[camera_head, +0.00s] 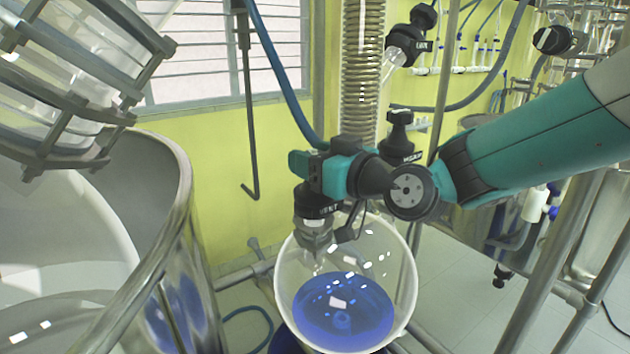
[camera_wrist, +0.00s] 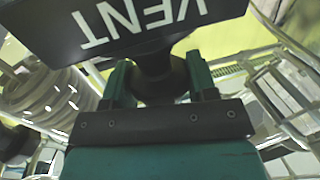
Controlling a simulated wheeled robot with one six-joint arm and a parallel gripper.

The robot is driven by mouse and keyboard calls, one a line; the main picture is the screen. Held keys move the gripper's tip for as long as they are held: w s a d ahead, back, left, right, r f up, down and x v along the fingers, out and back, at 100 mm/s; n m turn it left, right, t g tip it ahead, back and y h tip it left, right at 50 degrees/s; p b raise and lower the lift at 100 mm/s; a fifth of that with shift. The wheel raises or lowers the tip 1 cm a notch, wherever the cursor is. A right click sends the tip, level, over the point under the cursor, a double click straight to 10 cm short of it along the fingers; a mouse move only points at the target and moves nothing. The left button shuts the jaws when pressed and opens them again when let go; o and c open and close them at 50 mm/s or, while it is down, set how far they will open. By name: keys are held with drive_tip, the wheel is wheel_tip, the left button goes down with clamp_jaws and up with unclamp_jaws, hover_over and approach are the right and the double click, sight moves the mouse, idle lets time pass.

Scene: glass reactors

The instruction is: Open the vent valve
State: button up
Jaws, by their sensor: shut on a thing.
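The vent valve (camera_wrist: 158,62) is black, with a large white VENT label that appears upside down at the top of the wrist view. My gripper (camera_wrist: 160,85) has its two teal fingers on either side of the black stem or knob below the label and is shut on it. In the head view, my teal gripper (camera_head: 306,163) is at the vent valve (camera_head: 316,205), above the round glass flask. The gripped part is mostly hidden by my gripper there. I cannot tell how far the valve is turned.
A glass flask (camera_head: 402,300) with blue liquid hangs just below. A coiled glass condenser (camera_head: 364,70) rises behind. Other black labelled valves (camera_head: 400,135) stand close to the right. A large steel-rimmed vessel (camera_head: 185,190) fills the left. A blue hose (camera_head: 280,75) passes behind.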

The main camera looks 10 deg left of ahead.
drive_tip(key=n+g+b, duration=0.1)
drive_tip(key=b, duration=0.1)
drive_tip(key=f+n+g+y+b, duration=0.1)
drive_tip(key=g+b, duration=0.1)
drive_tip(key=b, duration=0.1)
drive_tip(key=shift+w+y, duration=0.1)
drive_tip(key=shift+y, duration=0.2)
drive_tip(key=n+g+b, duration=0.1)
drive_tip(key=g, duration=0.1)
drive_tip(key=n+g+b, duration=0.1)
drive_tip(key=shift+r+n+g+y, duration=0.3)
drive_tip(key=shift+r+g, duration=0.05)
drive_tip(key=shift+g, duration=0.05)
drive_tip(key=shift+r+n+g, duration=0.1)
drive_tip(key=shift+n+g, duration=0.7)
drive_tip(key=shift+g, duration=0.5)
drive_tip(key=shift+r+g, duration=0.1)
drive_tip(key=shift+g, duration=0.2)
drive_tip(key=shift+s, duration=0.2)
drive_tip(key=o, duration=0.9)
drive_tip(key=shift+a, duration=0.1)
drive_tip(key=shift+r, duration=0.1)
wheel_tip(320, 180, up, 20)
drive_tip(key=p, duration=0.3)
drive_tip(key=shift+p, duration=0.4)
